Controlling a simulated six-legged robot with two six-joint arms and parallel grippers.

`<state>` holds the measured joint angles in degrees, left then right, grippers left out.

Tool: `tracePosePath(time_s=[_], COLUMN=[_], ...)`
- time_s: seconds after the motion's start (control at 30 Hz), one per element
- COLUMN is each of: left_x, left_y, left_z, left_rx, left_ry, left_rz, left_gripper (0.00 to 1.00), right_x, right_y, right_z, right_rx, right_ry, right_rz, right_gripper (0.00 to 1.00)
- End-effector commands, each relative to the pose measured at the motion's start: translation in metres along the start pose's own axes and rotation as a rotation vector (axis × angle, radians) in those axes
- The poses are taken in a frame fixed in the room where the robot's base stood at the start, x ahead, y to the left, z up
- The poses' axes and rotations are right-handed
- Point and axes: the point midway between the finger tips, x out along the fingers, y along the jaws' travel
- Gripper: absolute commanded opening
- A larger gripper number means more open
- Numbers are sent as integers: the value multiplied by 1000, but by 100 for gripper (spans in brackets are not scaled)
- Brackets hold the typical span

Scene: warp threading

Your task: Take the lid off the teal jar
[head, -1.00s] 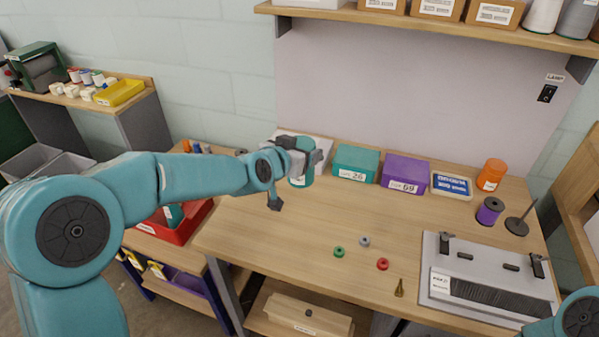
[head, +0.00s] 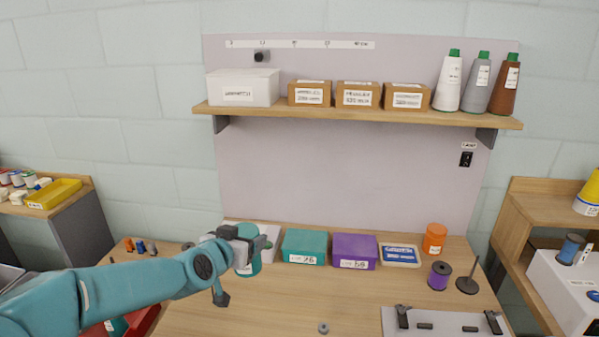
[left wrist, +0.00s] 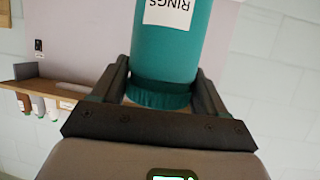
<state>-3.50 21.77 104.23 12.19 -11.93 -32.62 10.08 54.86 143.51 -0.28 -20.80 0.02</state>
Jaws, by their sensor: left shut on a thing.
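The teal jar (head: 252,268) stands at the back left of the wooden bench, partly hidden by my gripper. It also shows in the left wrist view (left wrist: 170,50), upside down there, with a white label reading RINGS. Its darker teal ribbed lid (left wrist: 158,96) sits against the jar body, with no clear gap showing. My left gripper (head: 243,243) is shut on the lid, with one dark finger on each side in the left wrist view (left wrist: 163,82). My right gripper is not in view.
To the right of the jar stand a teal box (head: 304,246), a purple box (head: 354,250), a blue-labelled tray (head: 400,255) and an orange jar (head: 434,239). A shelf (head: 360,118) with boxes and cones is above.

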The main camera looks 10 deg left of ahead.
Motion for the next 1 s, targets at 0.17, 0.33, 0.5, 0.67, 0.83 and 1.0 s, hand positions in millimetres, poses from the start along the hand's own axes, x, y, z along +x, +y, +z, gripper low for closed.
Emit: tracePosePath(time_s=[0.17, 0.33, 0.5, 0.67, 0.83, 1.0], left_x=[-11, -41, -71, -83, -82, -80], left_y=[13, 24, 27, 21, 19, 28], left_z=[62, 134, 168, 162, 159, 162], left_rx=[3, -18, -37, -59, -64, -41], left_ry=[-10, -8, -2, 7, 2, 1], left_rz=[12, -36, -88, -142, -154, -100], left_gripper=[18, 18, 18, 18, 18, 18], right_x=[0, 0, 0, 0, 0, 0], right_y=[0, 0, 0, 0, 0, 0], right_z=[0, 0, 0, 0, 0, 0], right_rx=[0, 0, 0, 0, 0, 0], right_ry=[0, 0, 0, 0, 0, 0], right_rz=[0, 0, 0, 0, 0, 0], right_gripper=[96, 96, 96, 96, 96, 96])
